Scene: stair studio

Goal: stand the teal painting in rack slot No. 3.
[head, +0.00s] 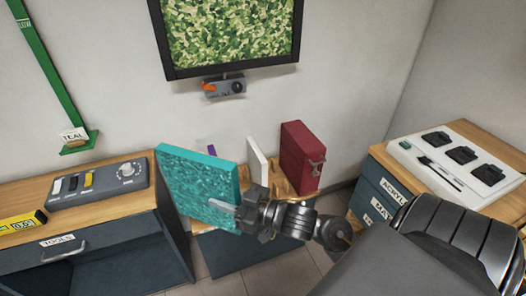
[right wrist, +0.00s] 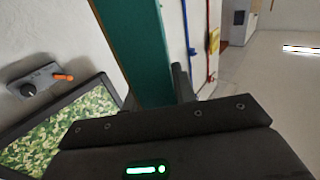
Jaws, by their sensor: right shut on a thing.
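The teal painting (head: 198,185) is a thick teal panel, held upright and slightly turned in front of the low wooden unit (head: 280,188) between the two cabinets. My right gripper (head: 242,212) is shut on its lower right edge. The painting's edge also shows in the right wrist view (right wrist: 140,50), rising from between the jaws. A white panel (head: 257,158) and a dark red box-like piece (head: 303,158) stand upright on the wooden unit. A bit of purple shows behind the painting's top. The painting hides much of the unit, and no slot numbers are readable. My left gripper is out of view.
A left cabinet (head: 90,250) marked TOOLS carries a grey control box (head: 98,187) and a yellow tool. A right cabinet (head: 372,190) holds a white tray (head: 456,160). A framed camouflage-patterned picture (head: 232,35) and a green rail (head: 45,75) with a TEAL tag are on the wall.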

